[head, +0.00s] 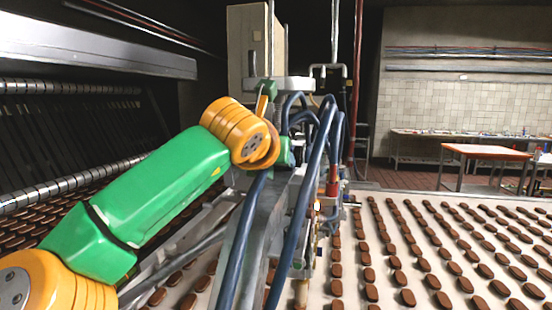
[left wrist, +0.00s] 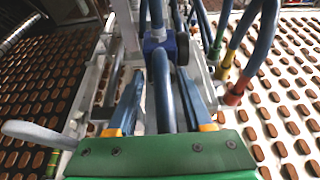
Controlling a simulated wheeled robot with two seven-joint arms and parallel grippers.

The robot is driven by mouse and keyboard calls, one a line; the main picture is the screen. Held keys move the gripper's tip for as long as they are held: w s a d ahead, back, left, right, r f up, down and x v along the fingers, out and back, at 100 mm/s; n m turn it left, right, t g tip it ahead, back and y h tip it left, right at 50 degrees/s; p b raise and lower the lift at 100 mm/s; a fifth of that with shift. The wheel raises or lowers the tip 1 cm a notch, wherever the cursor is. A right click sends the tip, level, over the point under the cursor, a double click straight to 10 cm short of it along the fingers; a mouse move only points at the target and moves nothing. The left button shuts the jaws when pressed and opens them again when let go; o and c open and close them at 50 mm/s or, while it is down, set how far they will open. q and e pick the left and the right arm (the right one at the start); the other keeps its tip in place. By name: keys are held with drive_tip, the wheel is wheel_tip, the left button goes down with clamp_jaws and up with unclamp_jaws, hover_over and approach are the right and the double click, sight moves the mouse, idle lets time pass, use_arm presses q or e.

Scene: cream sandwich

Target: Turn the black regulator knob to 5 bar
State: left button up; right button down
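In the left wrist view a blue regulator-like body (left wrist: 155,42) sits ahead of my left gripper (left wrist: 160,72). A dark round part (left wrist: 183,48) at its right side may be the black knob; no scale or pressure reading can be made out. My left gripper is open, its two blue fingers spread either side of a thick blue hose (left wrist: 160,95) that passes across the view between them. I cannot tell whether the fingers touch anything. In the head view my left arm reaches to the machine, and its fingers are hidden behind the wrist and hoses. My right gripper is not in view.
Several blue hoses (head: 318,140) hang close around my left wrist. More hoses with red and yellow fittings (left wrist: 233,92) stand at the right in the wrist view. A pale conveyor (head: 357,210) carries rows of brown biscuits. An orange-topped table (head: 482,151) stands far right.

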use_arm(q)
drive_tip(key=shift+d, duration=0.1)
clamp_jaws()
drive_tip(key=shift+s+d+r+m+y+p, duration=0.1)
drive_tip(key=shift+r+m+y+p, duration=0.1)
drive_tip(key=shift+m+y+p, duration=0.3)
drive_tip(key=shift+f+m+y, duration=0.1)
drive_tip(key=shift+m+y, duration=0.3)
drive_tip(key=shift+m, duration=0.6)
drive_tip(key=shift+o, duration=2.4)
unclamp_jaws()
drive_tip(key=shift+s+f+b, duration=0.1)
drive_tip(key=shift+b, duration=0.4)
drive_tip(key=b+v, duration=0.3)
drive_tip(key=v, duration=0.3)
drive_tip(key=shift+s+b, duration=0.2)
drive_tip(key=shift+b, duration=0.15)
drive_tip(key=shift+s, duration=0.3)
